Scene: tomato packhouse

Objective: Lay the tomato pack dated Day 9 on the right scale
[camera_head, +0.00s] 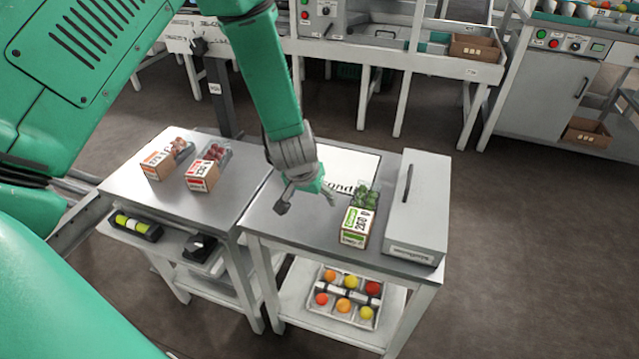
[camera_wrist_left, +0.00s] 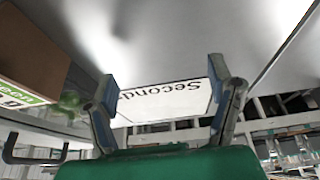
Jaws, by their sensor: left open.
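Two boxed packs with red tomatoes, one farther left (camera_head: 158,165) and one nearer the middle (camera_head: 202,177), stand on the left grey table. A pack with a green label and green contents (camera_head: 356,226) stands on the right table; in the left wrist view its carton (camera_wrist_left: 32,55) is at the left. I cannot read a day on any pack. No scale is recognisable. My left gripper (camera_head: 305,203) is open and empty above the right table, left of the green-labelled pack. Its spread fingers also show in the left wrist view (camera_wrist_left: 166,100). My right gripper is not in view.
A white sheet (camera_head: 348,160) reading "Seconds" lies on the right table (camera_head: 262,222). A grey box with a handle (camera_head: 419,205) stands at that table's right end. A tray of coloured fruit (camera_head: 336,309) is on the shelf below. The left table's (camera_head: 140,193) front is clear.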

